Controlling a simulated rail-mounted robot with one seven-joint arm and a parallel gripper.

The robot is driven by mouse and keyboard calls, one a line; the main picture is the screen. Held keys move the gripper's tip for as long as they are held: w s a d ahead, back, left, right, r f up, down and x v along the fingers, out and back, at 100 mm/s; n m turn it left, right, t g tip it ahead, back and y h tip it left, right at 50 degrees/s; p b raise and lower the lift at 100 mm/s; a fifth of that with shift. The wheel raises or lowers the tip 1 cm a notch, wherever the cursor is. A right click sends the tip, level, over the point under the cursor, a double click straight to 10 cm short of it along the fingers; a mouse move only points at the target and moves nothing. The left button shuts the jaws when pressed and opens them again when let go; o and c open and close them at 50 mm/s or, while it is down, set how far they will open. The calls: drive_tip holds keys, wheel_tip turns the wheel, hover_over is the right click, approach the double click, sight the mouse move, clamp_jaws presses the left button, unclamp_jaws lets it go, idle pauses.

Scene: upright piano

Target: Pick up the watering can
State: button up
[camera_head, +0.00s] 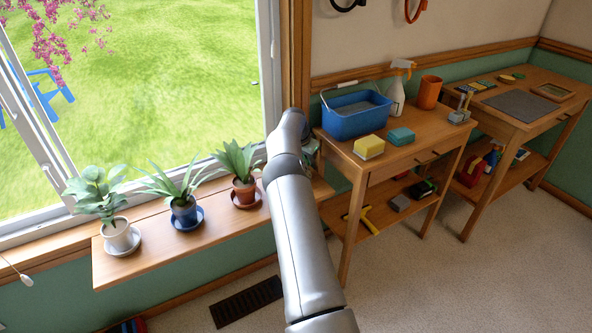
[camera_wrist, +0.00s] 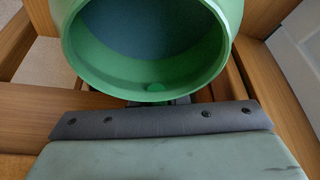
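A green round vessel (camera_wrist: 145,72), seemingly the watering can, fills the top of the wrist view. Its open mouth faces the camera and its inside looks dark blue-green. My gripper (camera_wrist: 155,99) is right at the near side of its rim. The fingers are mostly hidden below the rim, so I cannot tell whether they are open or shut on it. In the head view my arm reaches to the right end of the window shelf and hides most of what stands there; a small greenish patch (camera_head: 309,148) shows beside my wrist.
Three potted plants, in white (camera_head: 119,235), blue (camera_head: 185,212) and terracotta (camera_head: 245,190) pots, stand on the window shelf (camera_head: 150,259) left of my arm. A wooden table (camera_head: 378,172) with a blue bucket (camera_head: 355,118), sponges and a spray bottle (camera_head: 397,95) stands close on the right.

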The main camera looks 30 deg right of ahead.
clamp_jaws()
drive_tip(key=shift+r, duration=0.15)
drive_tip(key=shift+r, duration=0.65)
drive_tip(key=v, duration=0.5)
drive_tip(key=s+a+v, duration=0.1)
drive_tip(key=v, duration=0.2)
drive_tip(key=shift+f, duration=0.25)
drive_tip(key=s+a+r, duration=0.4)
drive_tip(key=a, duration=0.4)
drive_tip(key=shift+a+r+p, duration=0.3)
drive_tip(key=shift+a, duration=0.05)
drive_tip(key=shift+s, duration=0.1)
